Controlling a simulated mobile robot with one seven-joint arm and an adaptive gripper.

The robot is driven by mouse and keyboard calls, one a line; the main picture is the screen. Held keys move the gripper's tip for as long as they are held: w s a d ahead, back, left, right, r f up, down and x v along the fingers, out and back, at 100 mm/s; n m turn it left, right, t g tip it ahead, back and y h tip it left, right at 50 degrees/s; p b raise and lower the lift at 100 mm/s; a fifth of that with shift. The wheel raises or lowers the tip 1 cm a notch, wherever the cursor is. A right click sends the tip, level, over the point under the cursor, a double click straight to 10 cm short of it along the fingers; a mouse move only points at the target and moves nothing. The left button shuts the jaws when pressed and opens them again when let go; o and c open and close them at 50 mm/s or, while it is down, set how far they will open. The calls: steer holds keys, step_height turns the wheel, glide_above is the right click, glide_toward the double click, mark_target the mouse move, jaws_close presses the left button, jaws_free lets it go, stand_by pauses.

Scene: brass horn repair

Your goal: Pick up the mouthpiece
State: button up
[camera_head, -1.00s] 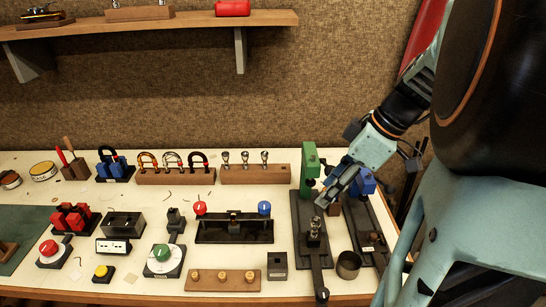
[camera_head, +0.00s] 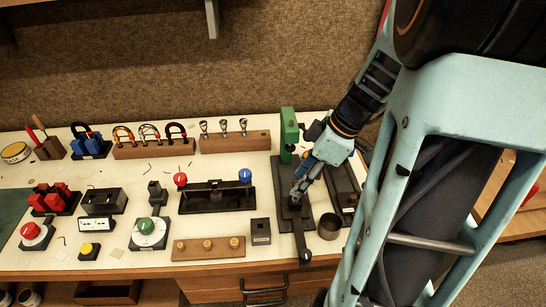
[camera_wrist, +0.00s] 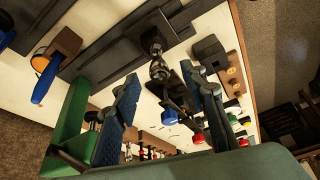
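A dark metallic mouthpiece (camera_wrist: 158,70) stands on the long black base (camera_head: 287,170) of the green press. In the wrist view it is between my gripper's fingers, near their tips. My gripper (camera_wrist: 162,78) is open, with a blue-padded finger on each side and a gap around the mouthpiece. In the head view my gripper (camera_head: 297,193) points down over the black base and hides most of this mouthpiece. Three other silver mouthpieces (camera_head: 224,127) stand in a wooden rack (camera_head: 235,143) at the back of the table.
The green press column (camera_head: 288,130) stands just behind my gripper. A dark round cup (camera_head: 330,226) is at the right, and a small black block (camera_head: 261,232) is at the left. A black stand with red and blue knobs (camera_head: 215,198) lies further left.

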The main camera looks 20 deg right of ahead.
steer(key=shift+x, duration=0.75)
steer(key=shift+c, duration=0.6)
jaws_close()
steer(key=shift+r, duration=0.15)
